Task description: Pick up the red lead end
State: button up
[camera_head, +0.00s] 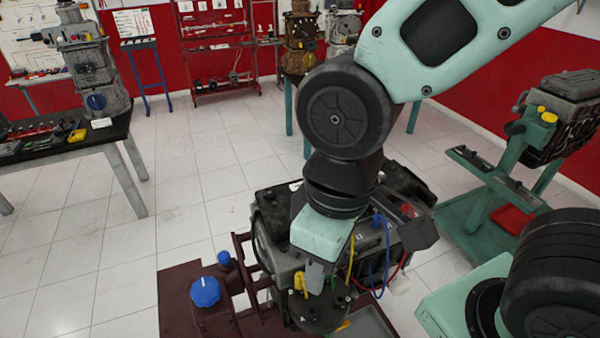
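A thin red lead (398,268) hangs in a curve at the right side of the engine trainer (285,240), beside a blue lead (387,262). Its lower part runs near a small white piece (399,285). I cannot tell for certain which point is its free end. My gripper (315,277) points down over the front of the engine, left of the red lead and apart from it. My arm's wrist hides part of the engine behind it. The fingers are small and partly hidden, so their opening does not show clearly.
A yellow lead (350,262) hangs close to the right of my gripper. A dark red stand with a blue knob (205,291) is at the front left. A teal engine stand (490,215) is at the right, and a workbench (90,145) at the left. Tiled floor between is clear.

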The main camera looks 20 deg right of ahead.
jog(key=shift+d+f, duration=0.1)
jog(key=shift+f, duration=0.05)
jog(key=w+d+f+t+y+b, duration=0.15)
jog(key=w+d+b, duration=0.25)
jog(key=w+b, duration=0.9)
jog(key=w+d+r+n+t+y+b, duration=0.1)
jog(key=w+d+r+t+b, duration=0.15)
jog(key=w+d, duration=0.9)
jog(key=shift+g, duration=0.4)
jog(key=p+x, duration=0.1)
jog(key=x, duration=0.6)
jog(key=d+p+x, duration=0.1)
jog(key=x, duration=0.3)
jog(key=shift+a+f+p, duration=0.15)
jog(key=shift+f+p, duration=0.2)
jog(key=shift+f, duration=0.1)
jog(key=shift+p+x, duration=1.25)
jog(key=shift+x, duration=1.55)
jog(key=shift+c, duration=0.3)
grip_shut()
